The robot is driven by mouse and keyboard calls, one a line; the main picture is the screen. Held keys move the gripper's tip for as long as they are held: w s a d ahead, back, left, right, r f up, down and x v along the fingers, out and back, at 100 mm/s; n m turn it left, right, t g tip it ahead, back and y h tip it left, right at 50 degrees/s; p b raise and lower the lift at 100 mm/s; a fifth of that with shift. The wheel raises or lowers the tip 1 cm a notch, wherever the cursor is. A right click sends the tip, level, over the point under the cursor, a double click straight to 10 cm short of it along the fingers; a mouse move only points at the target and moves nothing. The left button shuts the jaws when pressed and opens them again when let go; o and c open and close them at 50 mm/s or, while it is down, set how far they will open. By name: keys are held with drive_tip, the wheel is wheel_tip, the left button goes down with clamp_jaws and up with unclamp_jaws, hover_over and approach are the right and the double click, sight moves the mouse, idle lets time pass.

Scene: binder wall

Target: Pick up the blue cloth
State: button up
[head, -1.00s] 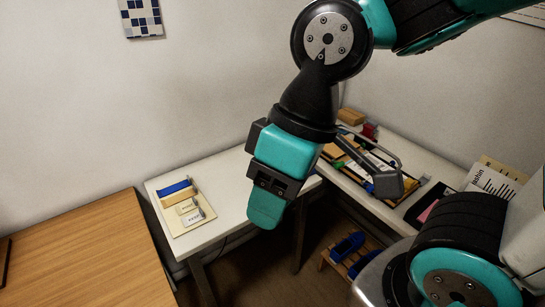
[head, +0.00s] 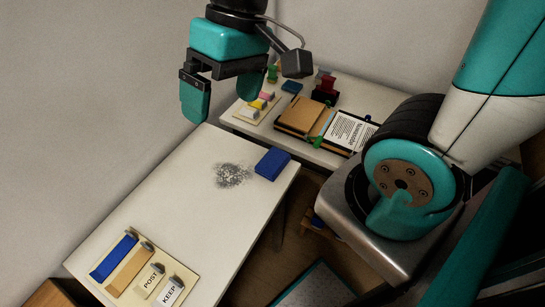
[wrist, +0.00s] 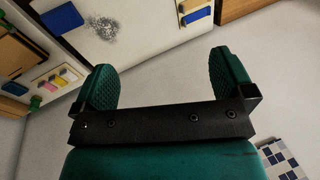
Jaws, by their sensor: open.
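The blue cloth (head: 272,163), a folded flat block, lies on the white table near its right edge, beside a dark speckled smudge (head: 233,175). In the wrist view the blue cloth (wrist: 63,18) shows at the top left, with the smudge (wrist: 102,27) to its right. My gripper (head: 224,92) is open and empty, high up at the table's far end and apart from the cloth. In the wrist view its two green fingers (wrist: 164,75) stand wide apart with only wall between them.
A board (head: 140,272) with blue and tan strips and POST and KEEP tags lies at the table's near left. A second white table (head: 340,88) behind holds folders, a printed sheet and small coloured items. A wall stands close at left. The middle tabletop is mostly clear.

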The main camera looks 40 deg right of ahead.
drive_tip(key=w+d+f+m+b, duration=0.4)
drive_tip(key=w+d+f+m, duration=0.35)
drive_tip(key=d+f, duration=0.2)
drive_tip(key=m+g+b, duration=0.1)
drive_tip(key=m+b, duration=0.3)
drive_tip(key=m, duration=0.6)
approach(273, 160)
drive_tip(key=f, duration=0.1)
drive_tip(key=f+p, duration=0.1)
drive_tip(key=f, duration=0.1)
drive_tip(key=shift+s+a+y, duration=0.3)
drive_tip(key=shift+s+a, duration=0.05)
drive_tip(key=shift+p+x, duration=0.65)
drive_tip(key=shift+x, duration=2.45)
drive_tip(key=shift+w, duration=0.15)
drive_tip(key=c, duration=0.9)
drive_tip(key=shift+d, duration=0.1)
wheel_tip(273, 160, up, 20)
drive_tip(key=shift+o, duration=0.3)
